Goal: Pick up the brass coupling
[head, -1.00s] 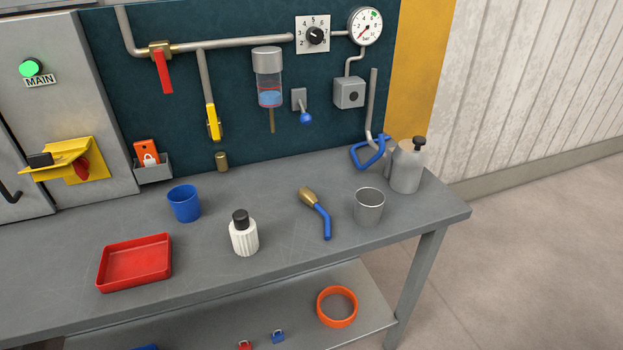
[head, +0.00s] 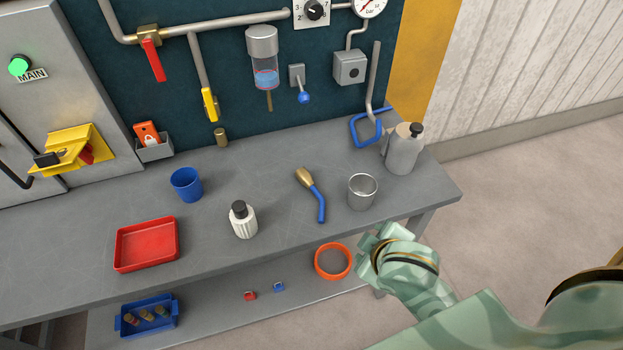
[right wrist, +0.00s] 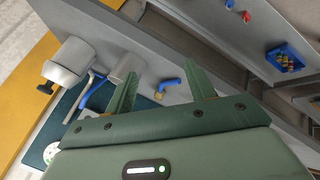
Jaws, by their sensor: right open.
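The brass coupling (head: 304,177) lies on the grey bench, joined to a short bent blue hose or handle (head: 320,207). In the right wrist view the blue piece (right wrist: 170,83) shows between my fingers, with the brass end (right wrist: 156,96) small and beyond them. My right gripper (head: 368,240) is at the bench's front right edge, in front of the metal cup and apart from the coupling. Its two fingers (right wrist: 162,70) are spread and empty in the right wrist view. My left gripper is not in view.
A metal cup (head: 362,192) stands right of the coupling, with a grey jug (head: 402,150) behind it. A white bottle (head: 243,222), blue cup (head: 186,185) and red tray (head: 147,244) stand to the left.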

